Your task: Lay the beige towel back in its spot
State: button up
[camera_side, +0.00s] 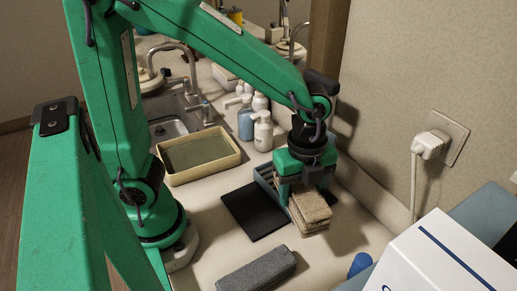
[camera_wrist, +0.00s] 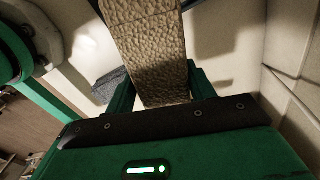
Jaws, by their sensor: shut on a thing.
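The beige towel (camera_side: 312,206) is a folded, textured block at the right of the side view. My gripper (camera_side: 303,188) is shut on it, with green fingers on both sides. In the wrist view the towel (camera_wrist: 150,45) runs up from between the fingers (camera_wrist: 160,92) to the top edge. A blue-grey slotted holder (camera_side: 266,178) stands just behind and beside my gripper, partly hidden by it. I cannot tell whether the towel touches the holder or the counter.
A black mat (camera_side: 250,212) lies left of the towel. A dark grey folded towel (camera_side: 256,270) lies nearer the camera. A beige tray (camera_side: 198,157) and bottles (camera_side: 263,132) stand behind. A white box (camera_side: 440,262), blue cap (camera_side: 359,264) and plugged cord (camera_side: 413,185) are at right.

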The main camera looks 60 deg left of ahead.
jog(key=s+d+f+m, duration=0.2)
jog(key=s+d+m, duration=0.3)
jog(key=d+m, duration=0.3)
jog(key=s+d+f+m, duration=0.3)
jog(key=s+d+m, duration=0.3)
jog(key=d+m, duration=0.1)
jog(key=shift+s+d+m, duration=0.25)
jog(key=shift+d+m, duration=0.15)
jog(key=shift+d, duration=0.2)
jog(key=shift+f, duration=0.25)
jog(key=shift+f, duration=2.1)
jog(key=shift+f, duration=1.75)
jog(key=shift+f, duration=0.1)
